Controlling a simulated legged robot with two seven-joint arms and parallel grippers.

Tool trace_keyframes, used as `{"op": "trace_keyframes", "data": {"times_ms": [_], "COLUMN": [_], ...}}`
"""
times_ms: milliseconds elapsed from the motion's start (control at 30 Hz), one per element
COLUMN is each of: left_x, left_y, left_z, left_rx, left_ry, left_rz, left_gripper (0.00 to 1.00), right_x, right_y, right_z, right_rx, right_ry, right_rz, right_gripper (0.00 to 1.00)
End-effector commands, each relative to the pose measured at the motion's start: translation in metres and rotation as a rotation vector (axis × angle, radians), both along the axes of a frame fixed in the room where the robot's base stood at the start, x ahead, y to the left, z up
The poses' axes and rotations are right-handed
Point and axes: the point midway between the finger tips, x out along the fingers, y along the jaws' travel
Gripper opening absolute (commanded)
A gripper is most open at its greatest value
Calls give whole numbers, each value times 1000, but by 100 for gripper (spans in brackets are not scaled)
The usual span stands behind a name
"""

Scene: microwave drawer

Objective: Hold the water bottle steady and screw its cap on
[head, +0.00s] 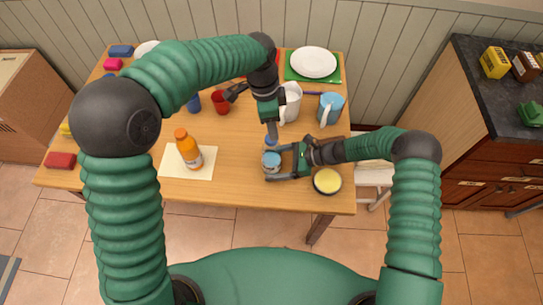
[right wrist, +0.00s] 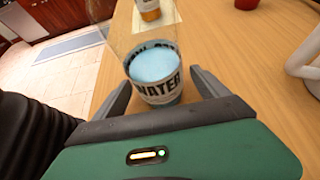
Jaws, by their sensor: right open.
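The water bottle (head: 271,162) stands on the front right of the wooden table. In the right wrist view the bottle (right wrist: 158,80) shows a dark "WATER" label, blue contents and a clear upper part. My right gripper (head: 284,162) reaches it from the right. Its fingers (right wrist: 160,88) are open on both sides of the bottle, with a gap showing. My left gripper (head: 272,130) points down just behind the bottle. A small blue cap (head: 271,142) shows at its fingertips; whether the fingers grip it I cannot tell.
An orange bottle (head: 188,150) stands on a pale mat (head: 206,166) to the left. A yellow-filled bowl (head: 327,181) sits under my right arm. A white pitcher (head: 291,103), a blue mug (head: 330,108) and a red mug (head: 220,102) stand behind. The table between mat and bottle is clear.

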Motion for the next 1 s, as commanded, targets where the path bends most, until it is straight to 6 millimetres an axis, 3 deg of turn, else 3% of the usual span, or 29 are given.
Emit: {"op": "trace_keyframes", "data": {"times_ms": [167,600,1000], "left_x": [0,0,0], "left_y": [0,0,0], "left_z": [0,0,0], "left_rx": [0,0,0], "left_ry": [0,0,0], "left_rz": [0,0,0], "left_gripper": [49,49,49], "right_x": [1,2,1], "right_y": [-10,-97,-106], "right_z": [5,51,56], "right_rx": [0,0,0], "right_ry": [-1,-1,1], "right_rz": [-3,-2,0], "right_gripper": [84,84,84]}}
